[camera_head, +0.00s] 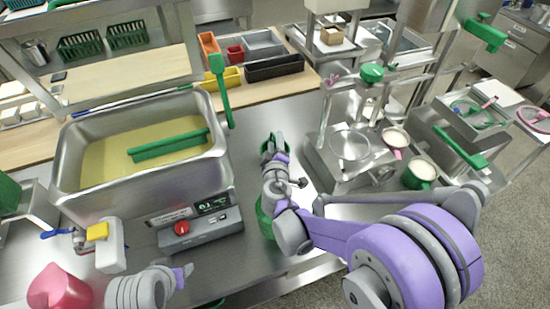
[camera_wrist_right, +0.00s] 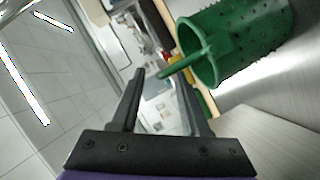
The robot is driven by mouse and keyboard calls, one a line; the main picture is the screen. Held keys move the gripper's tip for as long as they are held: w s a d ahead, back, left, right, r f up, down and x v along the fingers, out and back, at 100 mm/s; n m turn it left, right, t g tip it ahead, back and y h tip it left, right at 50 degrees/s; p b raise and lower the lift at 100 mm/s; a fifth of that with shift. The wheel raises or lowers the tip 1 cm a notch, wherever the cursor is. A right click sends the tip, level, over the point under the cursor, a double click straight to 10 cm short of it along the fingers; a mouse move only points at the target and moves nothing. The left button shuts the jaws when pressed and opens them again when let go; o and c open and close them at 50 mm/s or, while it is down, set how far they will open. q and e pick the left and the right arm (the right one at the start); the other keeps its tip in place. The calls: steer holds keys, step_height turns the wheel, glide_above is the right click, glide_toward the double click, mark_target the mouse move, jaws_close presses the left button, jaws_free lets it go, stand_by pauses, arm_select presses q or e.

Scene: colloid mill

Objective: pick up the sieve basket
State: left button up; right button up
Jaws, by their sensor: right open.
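The sieve basket (camera_wrist_right: 245,45) is a green, perforated cylinder with a bar handle (camera_wrist_right: 185,62) at its rim. It stands on the steel surface in the right wrist view. My right gripper (camera_wrist_right: 158,77) is open, with the handle's free end showing near the space between its fingertips. I cannot tell whether the handle is between them or just beyond. In the head view, my right gripper (camera_head: 268,149) is over the middle of the steel table, with green showing around it; the basket is mostly hidden there. My left arm shows at the lower left; its finger state is unclear.
A steel tank (camera_head: 75,165) with yellowish liquid and a green bar stands left, its control box (camera_head: 203,232) in front. A steel stand (camera_head: 350,170) with mugs is at right. Another green object (camera_head: 264,215) is partly behind my right arm. Bins (camera_head: 275,68) line the back.

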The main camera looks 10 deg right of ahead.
jaws_close()
stand_by(1.4)
